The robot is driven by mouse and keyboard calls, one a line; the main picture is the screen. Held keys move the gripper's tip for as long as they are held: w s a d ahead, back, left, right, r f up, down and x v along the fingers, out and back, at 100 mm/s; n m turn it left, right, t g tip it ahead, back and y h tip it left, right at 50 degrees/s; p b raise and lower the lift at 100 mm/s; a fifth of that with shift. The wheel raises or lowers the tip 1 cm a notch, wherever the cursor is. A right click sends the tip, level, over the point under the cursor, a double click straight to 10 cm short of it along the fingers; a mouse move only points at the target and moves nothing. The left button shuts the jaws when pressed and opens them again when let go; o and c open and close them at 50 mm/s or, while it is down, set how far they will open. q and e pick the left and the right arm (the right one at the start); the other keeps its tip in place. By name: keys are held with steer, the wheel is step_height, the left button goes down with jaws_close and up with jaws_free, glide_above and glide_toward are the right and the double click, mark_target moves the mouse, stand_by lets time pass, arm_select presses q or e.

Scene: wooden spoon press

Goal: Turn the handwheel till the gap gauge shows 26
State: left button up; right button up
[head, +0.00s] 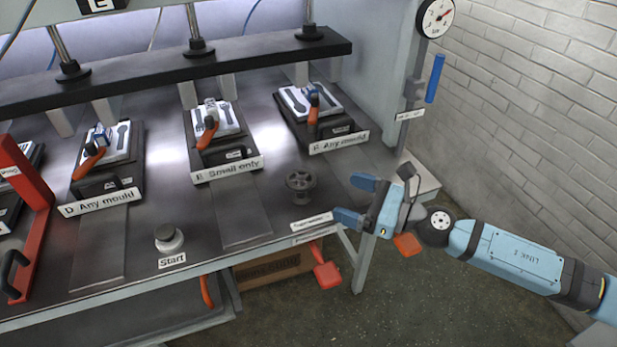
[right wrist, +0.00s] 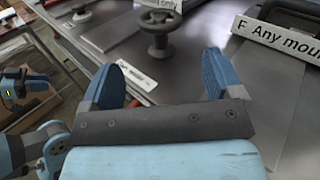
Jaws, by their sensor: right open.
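The handwheel (head: 300,183) is a small grey spoked wheel standing on the bench top near the front right; it also shows in the right wrist view (right wrist: 160,24). My right gripper (head: 356,200) is open and empty, just right of the handwheel, its fingers pointing toward it and not touching it. In the right wrist view the wheel lies beyond the two blue fingers (right wrist: 165,84). What looks like my left gripper (right wrist: 24,84) shows at the left edge there, its opening unclear. I cannot make out a gap gauge reading.
Several mould stations with orange clamps stand behind the wheel. A start button (head: 169,238) is front left. A red lever (head: 326,272) hangs below the front edge.

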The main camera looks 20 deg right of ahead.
mark_target(309, 183)
steer(key=p+x, duration=0.3)
steer(key=x, duration=0.5)
steer(key=shift+w, duration=0.1)
steer(key=shift+w+a, duration=0.4)
arm_select(q)
steer(key=shift+s+r+g, duration=0.2)
steer(key=shift+r+g, duration=0.1)
steer(key=shift+r, duration=0.1)
arm_select(e)
steer(key=shift+a, duration=0.1)
